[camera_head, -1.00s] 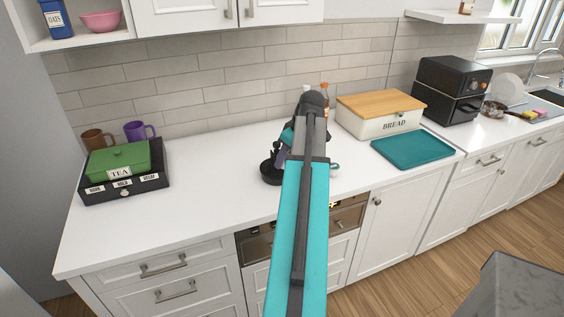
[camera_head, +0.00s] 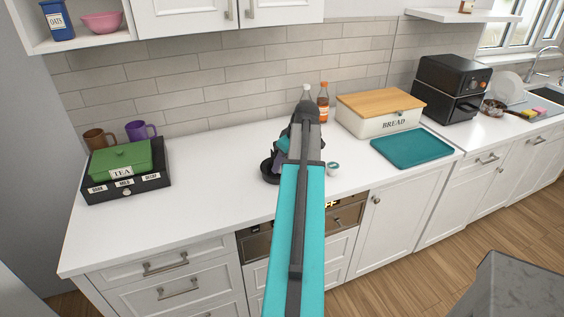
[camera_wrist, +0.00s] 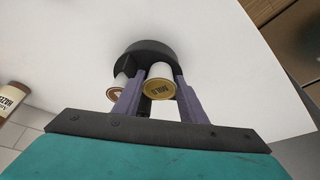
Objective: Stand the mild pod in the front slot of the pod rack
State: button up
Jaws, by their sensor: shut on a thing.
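The mild pod (camera_wrist: 159,87) is white with a gold lid reading MILD; it sits between the two purple fingers of my gripper (camera_wrist: 157,78) in the wrist view. The fingers are shut on its sides. A round black holder, which looks like the pod rack (camera_wrist: 150,48), is right behind the pod; I cannot tell whether the pod touches it or is in a slot. A second pod with a brown lid (camera_wrist: 114,93) is at the holder's left, partly behind a finger. In the head view my arm hides the gripper and most of the black holder (camera_head: 267,168).
A loose pod with a teal lid (camera_head: 333,168) is on the counter right of my arm. Bottles (camera_head: 323,96), a bread box (camera_head: 379,117) and a teal tray (camera_head: 411,148) are behind and to the right. A green tea box (camera_head: 121,162) stands on a labelled black drawer (camera_head: 155,188) at left.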

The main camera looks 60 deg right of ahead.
jog(key=shift+f, duration=0.2)
jog(key=shift+f, duration=0.15)
jog(key=o, duration=0.7)
jog(key=shift+o, duration=0.2)
jog(key=b+v, duration=0.2)
jog(key=v, duration=1)
jog(key=shift+b, duration=0.35)
jog(key=shift+w, duration=0.1)
dwell(0.4)
